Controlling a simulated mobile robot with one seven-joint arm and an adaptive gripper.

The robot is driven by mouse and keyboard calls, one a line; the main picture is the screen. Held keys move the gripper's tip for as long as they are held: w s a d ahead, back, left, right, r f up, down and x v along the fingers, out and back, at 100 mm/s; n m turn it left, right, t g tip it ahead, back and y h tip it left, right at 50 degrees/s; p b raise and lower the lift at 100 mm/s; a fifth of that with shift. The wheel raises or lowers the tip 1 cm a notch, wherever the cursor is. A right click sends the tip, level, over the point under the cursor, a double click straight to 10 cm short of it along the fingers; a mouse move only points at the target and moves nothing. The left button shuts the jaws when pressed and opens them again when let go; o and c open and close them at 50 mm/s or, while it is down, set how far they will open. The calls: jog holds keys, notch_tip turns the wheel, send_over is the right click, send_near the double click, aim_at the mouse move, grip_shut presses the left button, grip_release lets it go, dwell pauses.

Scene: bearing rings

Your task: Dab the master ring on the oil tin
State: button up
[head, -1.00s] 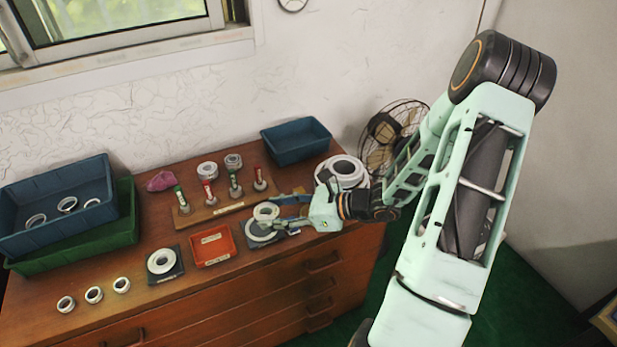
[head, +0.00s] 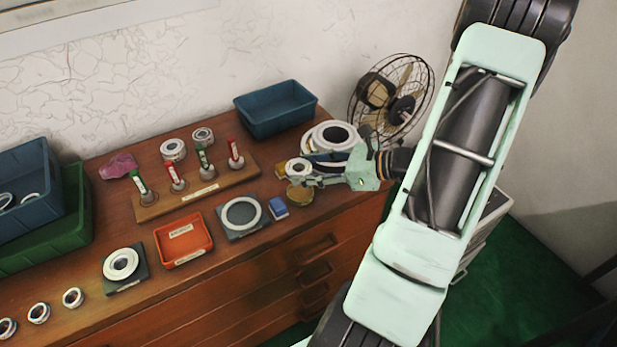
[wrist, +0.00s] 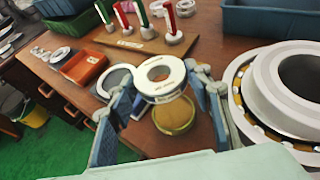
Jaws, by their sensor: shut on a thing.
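The white master ring (wrist: 160,78) is held between the two fingers of my gripper (wrist: 163,92), with its hole facing up in the wrist view. In the head view the ring (head: 298,168) is at the tips of my gripper (head: 305,176), near the right end of the dresser top. The round, brass-coloured oil tin (head: 299,194) lies just in front of and below the ring. In the wrist view the tin (wrist: 174,117) shows below the ring, partly covered by it. I cannot tell whether ring and tin touch.
A large bearing (wrist: 295,85) stands close to the right finger. A blue block (head: 278,208) and a dark pad with a pale ring (head: 241,213) lie left of the tin. A red tray (head: 184,240) and a wooden peg stand (head: 200,191) are further left.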

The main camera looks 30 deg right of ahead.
aim_at(309, 193)
jog(key=shift+d+f+b, duration=0.1)
jog(key=shift+f+b, duration=2.25)
jog(key=shift+f, duration=0.65)
jog(key=shift+f+b, duration=0.4)
jog(key=shift+f, duration=0.2)
jog(key=shift+r, duration=0.1)
jog(key=shift+r+p, duration=2.9)
jog(key=shift+r, duration=0.65)
jog(key=w+a+r+n+g+y+p, duration=0.1)
jog(key=w+a+r+p, duration=0.2)
jog(key=a+r+p, duration=0.2)
jog(key=w+a+r+n+g+p, duration=0.1)
jog(key=w+a+r+p, duration=0.2)
jog(key=a+r+p, duration=0.3)
jog(key=a, duration=0.3)
jog(key=shift+w+a+r+y, duration=0.25)
jog(key=shift+w+r+y, duration=0.05)
jog(key=shift+w+y, duration=0.1)
